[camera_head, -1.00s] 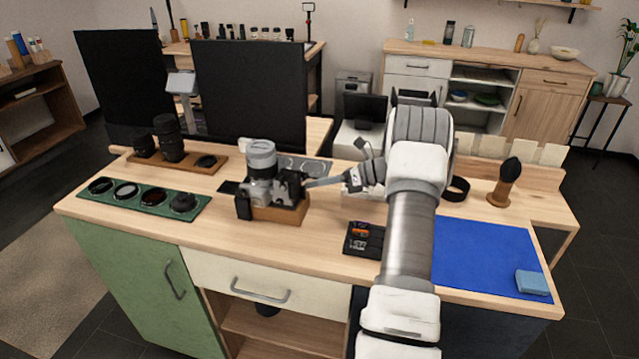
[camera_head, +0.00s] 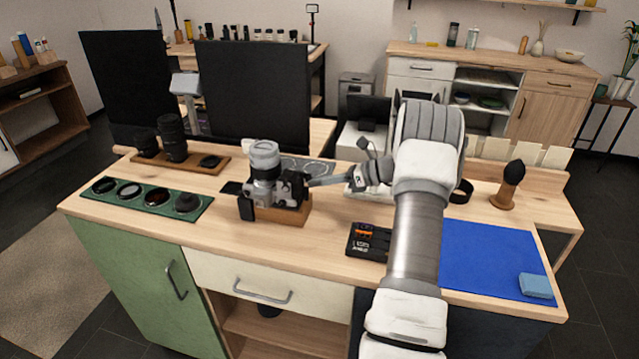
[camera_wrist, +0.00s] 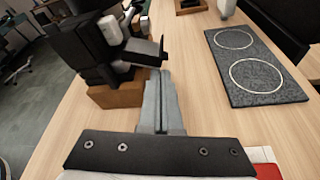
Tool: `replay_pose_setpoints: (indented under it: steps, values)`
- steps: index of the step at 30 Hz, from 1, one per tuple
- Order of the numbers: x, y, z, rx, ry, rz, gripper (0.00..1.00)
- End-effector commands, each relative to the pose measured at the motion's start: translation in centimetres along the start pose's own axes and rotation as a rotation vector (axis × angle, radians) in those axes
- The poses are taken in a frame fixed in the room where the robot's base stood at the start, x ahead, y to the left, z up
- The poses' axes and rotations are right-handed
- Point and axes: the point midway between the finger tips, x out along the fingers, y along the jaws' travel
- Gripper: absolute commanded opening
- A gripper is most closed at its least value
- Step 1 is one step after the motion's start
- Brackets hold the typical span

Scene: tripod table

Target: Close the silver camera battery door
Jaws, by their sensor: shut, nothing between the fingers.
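The silver and black camera (camera_head: 264,190) sits lens-up on a wooden block (camera_head: 292,214) on the workbench. It also shows at the upper left of the wrist view (camera_wrist: 92,48). A thin dark flap (camera_wrist: 147,51), which looks like the battery door, sticks out from the camera's side toward my gripper; it stands open. My gripper (camera_head: 312,182) is to the right of the camera, its fingers pointing left at that side. The fingers (camera_wrist: 158,74) are shut and empty, with their tips right by the flap; I cannot tell whether they touch it.
A green tray of round filters (camera_head: 148,196) lies left of the camera. A lens board (camera_head: 218,168) is behind it, with black screens beyond. A grey mat with two rings (camera_wrist: 252,66) lies to one side. A small black battery case (camera_head: 366,240) and blue mat (camera_head: 485,256) are to the right.

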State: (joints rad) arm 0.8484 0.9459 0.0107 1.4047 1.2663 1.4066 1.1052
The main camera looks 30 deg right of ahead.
Motion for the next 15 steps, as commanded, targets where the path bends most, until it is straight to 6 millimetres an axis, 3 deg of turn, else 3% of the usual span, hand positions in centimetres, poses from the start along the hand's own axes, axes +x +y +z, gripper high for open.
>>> replay_pose_setpoints:
  steps: [15]
  values:
    - [-0.4, -0.1, 1.1, -0.244, -0.001, -0.086, 0.00]
